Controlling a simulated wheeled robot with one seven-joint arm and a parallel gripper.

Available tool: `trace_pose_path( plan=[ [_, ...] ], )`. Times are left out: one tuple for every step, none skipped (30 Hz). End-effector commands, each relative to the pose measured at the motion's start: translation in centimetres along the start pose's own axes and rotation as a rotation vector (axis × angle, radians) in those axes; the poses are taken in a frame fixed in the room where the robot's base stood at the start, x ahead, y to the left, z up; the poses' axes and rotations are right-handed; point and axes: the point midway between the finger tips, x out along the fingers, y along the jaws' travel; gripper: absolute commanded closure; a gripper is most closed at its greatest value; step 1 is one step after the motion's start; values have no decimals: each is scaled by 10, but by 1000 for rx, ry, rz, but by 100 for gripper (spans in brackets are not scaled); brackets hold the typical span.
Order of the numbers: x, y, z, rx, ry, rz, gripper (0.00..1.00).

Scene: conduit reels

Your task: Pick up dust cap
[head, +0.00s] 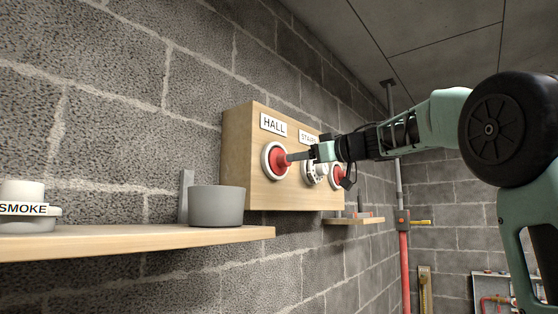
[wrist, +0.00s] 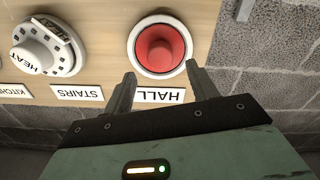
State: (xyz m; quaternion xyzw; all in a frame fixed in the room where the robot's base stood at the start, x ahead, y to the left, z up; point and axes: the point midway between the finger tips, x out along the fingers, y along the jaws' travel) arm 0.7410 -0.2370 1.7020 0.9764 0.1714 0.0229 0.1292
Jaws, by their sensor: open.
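A red dust cap (head: 281,161) sits in a white ring under the HALL label on a wooden box on the wall. In the wrist view the dust cap (wrist: 160,48) is a round red knob, seen upside down above the HALL label. My gripper (head: 297,156) is in front of the HALL port, its fingers reaching toward the cap. In the wrist view my gripper (wrist: 160,74) is open, with one finger toward each side of the cap and nothing held. Whether a finger touches the cap I cannot tell. Another red cap (head: 337,175) is at the box's far end.
A white HEAT unit (wrist: 48,48) sits at the STAIRS port beside the cap. A wooden shelf (head: 130,240) on the left holds a grey tub (head: 216,206) and a white SMOKE unit (head: 28,210). A smaller shelf (head: 352,221) and a red pipe (head: 404,260) are farther back.

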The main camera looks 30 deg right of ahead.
Motion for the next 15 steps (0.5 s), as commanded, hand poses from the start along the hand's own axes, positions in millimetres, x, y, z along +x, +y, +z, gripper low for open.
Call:
trace_pose_path(
  plan=[
    [6, 0, 0, 2, -1, -2, 42],
    [9, 0, 0, 3, -2, -3, 42],
    [15, 0, 0, 4, -1, -3, 42],
    [19, 0, 0, 3, -1, -3, 42],
    [24, -1, 1, 3, -1, -2, 42],
    [30, -1, 2, 3, -1, -4, 42],
    [35, -1, 1, 3, -1, -4, 42],
    [39, -1, 1, 2, -1, -3, 42],
    [43, -1, 2, 2, -1, -2, 42],
    [46, -1, 2, 2, -1, -2, 42],
    [47, -1, 3, 2, -1, -2, 42],
    [48, -1, 3, 1, -1, -1, 42],
    [48, -1, 3, 1, 0, -1, 42],
    [48, -1, 3, 1, 0, -1, 42],
    [47, -1, 4, 1, 0, -1, 42]
  ],
)
